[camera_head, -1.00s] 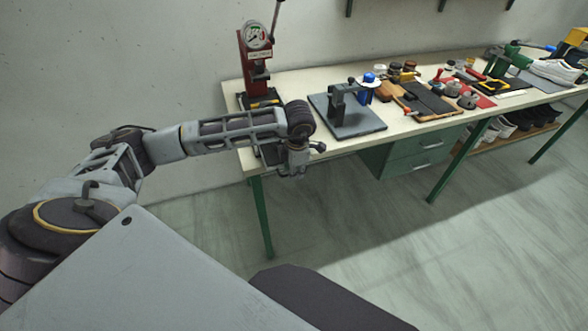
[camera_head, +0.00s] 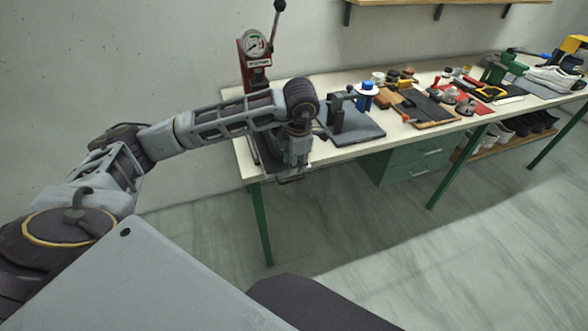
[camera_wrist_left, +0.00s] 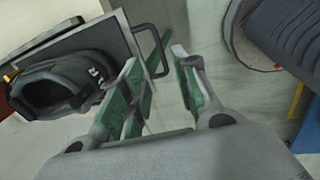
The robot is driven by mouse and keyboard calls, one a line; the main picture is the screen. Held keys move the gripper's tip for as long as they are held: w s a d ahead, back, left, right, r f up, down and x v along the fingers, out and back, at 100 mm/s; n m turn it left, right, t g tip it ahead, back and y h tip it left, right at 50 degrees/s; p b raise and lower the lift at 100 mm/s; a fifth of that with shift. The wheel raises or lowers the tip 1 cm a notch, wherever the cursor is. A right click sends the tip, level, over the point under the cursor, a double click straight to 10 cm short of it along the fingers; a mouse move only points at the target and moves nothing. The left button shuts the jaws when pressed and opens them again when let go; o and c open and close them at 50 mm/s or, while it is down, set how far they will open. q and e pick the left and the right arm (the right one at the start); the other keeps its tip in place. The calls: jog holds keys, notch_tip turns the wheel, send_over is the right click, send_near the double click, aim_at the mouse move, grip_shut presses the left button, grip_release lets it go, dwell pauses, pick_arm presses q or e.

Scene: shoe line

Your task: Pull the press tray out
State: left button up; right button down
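The red press (camera_head: 255,62) with a round gauge and a lever stands at the left end of the bench. The press tray (camera_wrist_left: 112,38) is a dark plate with a black loop handle (camera_wrist_left: 162,55), at the upper left of the left wrist view. A black shoe (camera_wrist_left: 55,88) is at the tray. My left gripper (camera_wrist_left: 160,62) is open, its green-padded fingers apart. The handle shows between or just beyond its fingertips, closer to the left-hand finger; contact cannot be told. In the head view the left gripper (camera_head: 293,172) points down at the bench's front left edge. My right gripper is out of view.
The bench (camera_head: 340,152) runs to the right. A dark stand (camera_head: 350,120) and a blue-capped item (camera_head: 366,92) are close to my left wrist. Tools and a white shoe (camera_head: 552,78) lie farther right. Green drawers (camera_head: 412,162) hang below; the floor in front is clear.

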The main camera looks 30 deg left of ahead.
pick_arm(q)
jog(key=shift+s+d+r, duration=0.1)
jog(key=shift+d+r, duration=0.05)
jog(key=shift+r, duration=0.75)
jog(key=shift+s+d+r, duration=0.1)
jog(key=shift+r, duration=0.8)
